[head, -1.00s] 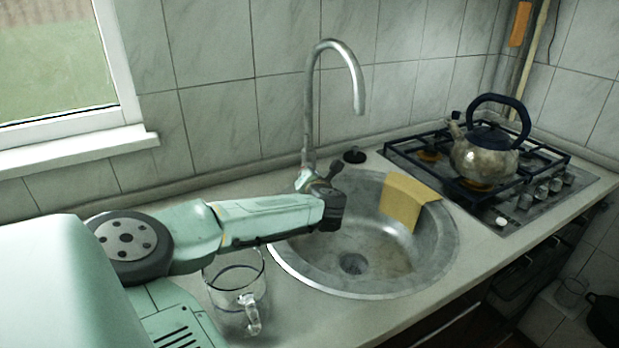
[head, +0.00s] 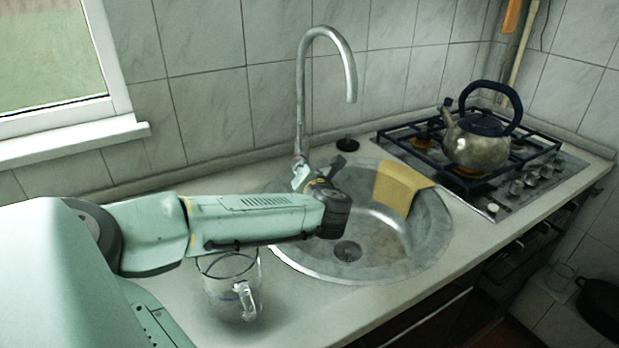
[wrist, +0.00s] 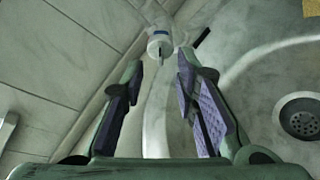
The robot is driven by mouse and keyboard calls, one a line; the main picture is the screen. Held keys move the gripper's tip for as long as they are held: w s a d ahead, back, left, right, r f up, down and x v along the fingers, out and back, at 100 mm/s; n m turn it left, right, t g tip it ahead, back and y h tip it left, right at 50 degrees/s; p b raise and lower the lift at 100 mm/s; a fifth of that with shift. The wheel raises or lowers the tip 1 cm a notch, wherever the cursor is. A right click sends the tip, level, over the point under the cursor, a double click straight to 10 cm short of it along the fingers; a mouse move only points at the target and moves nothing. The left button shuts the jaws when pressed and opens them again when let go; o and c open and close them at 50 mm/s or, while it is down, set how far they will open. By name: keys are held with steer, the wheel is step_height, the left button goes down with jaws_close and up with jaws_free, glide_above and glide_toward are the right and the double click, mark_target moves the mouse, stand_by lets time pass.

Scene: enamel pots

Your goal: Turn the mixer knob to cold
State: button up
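The tall curved metal tap (head: 301,95) stands behind the sink. In the wrist view a small pale round part with a bluish band, seemingly the mixer knob (wrist: 160,46), lies just beyond my fingertips, roughly centred between them. My gripper (wrist: 160,69) is open, with purple pads on both fingers and nothing held. I cannot tell whether a fingertip touches the knob. In the head view my gripper (head: 321,172) is at the tap's base, and my wrist hides part of it. The knob's turn cannot be read there.
A glass mug (head: 222,290) stands on the counter below my arm. A black plug (head: 348,145) lies behind the sink. A kettle (head: 476,148) sits on the gas hob (head: 497,211) at right.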

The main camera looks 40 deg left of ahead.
steer(key=v, duration=0.4)
steer(key=shift+d, duration=0.1)
stand_by(0.5)
